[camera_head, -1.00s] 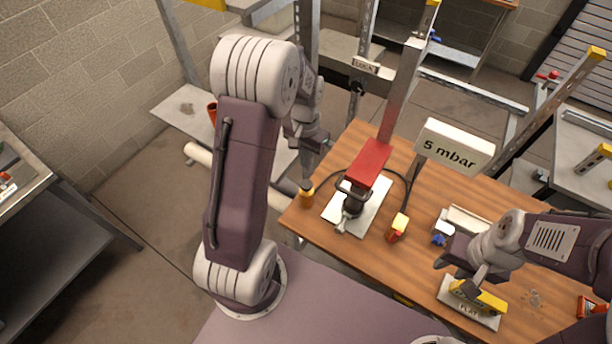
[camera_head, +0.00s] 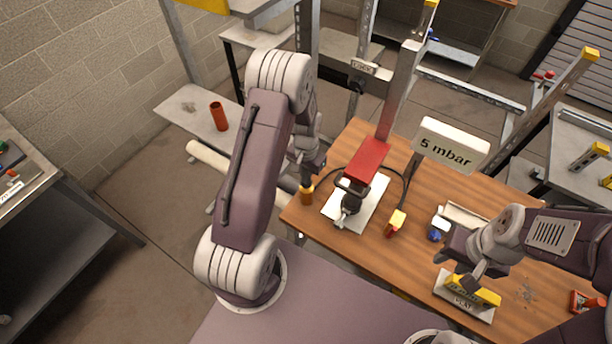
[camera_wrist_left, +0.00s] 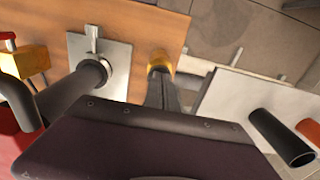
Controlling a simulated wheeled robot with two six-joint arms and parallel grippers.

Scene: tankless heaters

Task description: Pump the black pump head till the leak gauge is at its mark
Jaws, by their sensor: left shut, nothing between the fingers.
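The black pump head (camera_head: 351,188) stands on a white plate (camera_head: 372,205) at the foot of a red upright gauge column (camera_head: 368,160) on the wooden table. In the left wrist view the black pump head (camera_wrist_left: 88,76) is left of the fingers. My left gripper (camera_head: 306,183) is shut and empty, left of the pump head and apart from it. Its fingertips, also in the left wrist view (camera_wrist_left: 160,75), are over or beside an amber-yellow object (camera_head: 306,196); contact is unclear. A sign reads "5 mbar" (camera_head: 449,146). My right gripper (camera_head: 458,274) is by a yellow block; its jaw state is unclear.
A yellow block (camera_head: 473,291) lies on a white plate marked FLAT at the front right. A yellow-and-red item (camera_head: 395,223) and a blue-and-white item (camera_head: 438,230) stand between. A black hose curves behind the pump. An orange cylinder (camera_head: 219,116) stands on a shelf at left.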

